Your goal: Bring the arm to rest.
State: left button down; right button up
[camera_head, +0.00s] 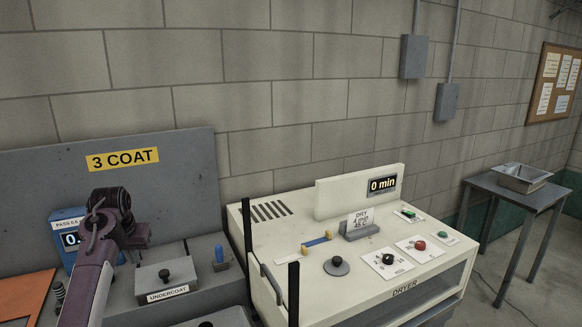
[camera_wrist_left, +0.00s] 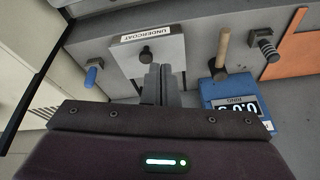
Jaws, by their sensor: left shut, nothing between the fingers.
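My left arm (camera_head: 90,268) rises from the bottom left in the head view, with its wrist bent over the grey coating bench. My left gripper shows best in the left wrist view (camera_wrist_left: 157,78), where its two fingers are together with nothing between them. They point toward the grey box labelled UNDERCOAT (camera_wrist_left: 170,58), which has a black knob (camera_wrist_left: 146,53). I cannot tell the exact gap between the fingertips and the box. In the head view the fingers are mostly hidden by the wrist. My right gripper is in neither view.
A blue gauge (camera_head: 62,225) stands behind my arm, partly hidden; a wooden handle (camera_wrist_left: 222,48) is beside it. The cream dryer (camera_head: 285,237), with black posts (camera_head: 248,235), is farther right, reading 0 min.

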pick_arm(q)
jog(key=s+d+f+m, duration=0.1)
jog(key=s+d+f, duration=0.4)
jog(key=s+f, duration=0.35)
jog(key=s+d+f+m, duration=0.1)
jog(key=s+d+f, duration=0.4)
jog(key=s+f, duration=0.35)
jog(key=s+d+r+m+h, duration=0.1)
jog(key=s+d, duration=0.4)
jog(key=s, duration=0.6)
jog(key=s+d+r+m+h, duration=0.1)
jog(key=s+d, duration=0.4)
jog(key=s, duration=0.6)
notch_tip(320, 180, down, 36)
jog(key=s+r+g+b, duration=0.1)
jog(key=g+b, duration=0.1)
jog(key=b, duration=0.5)
jog(key=s+a+f+b, duration=0.1)
jog(key=s+f+b, duration=0.2)
jog(key=s+f, duration=0.7)
jog(key=s+a+f+b, duration=0.2)
jog(key=s+f, duration=0.8)
jog(key=f, duration=0.6)
jog(key=shift+a+f+g+y+b, duration=0.2)
jog(key=shift+f+g+y+b, duration=0.15)
jog(key=shift+b, duration=0.45)
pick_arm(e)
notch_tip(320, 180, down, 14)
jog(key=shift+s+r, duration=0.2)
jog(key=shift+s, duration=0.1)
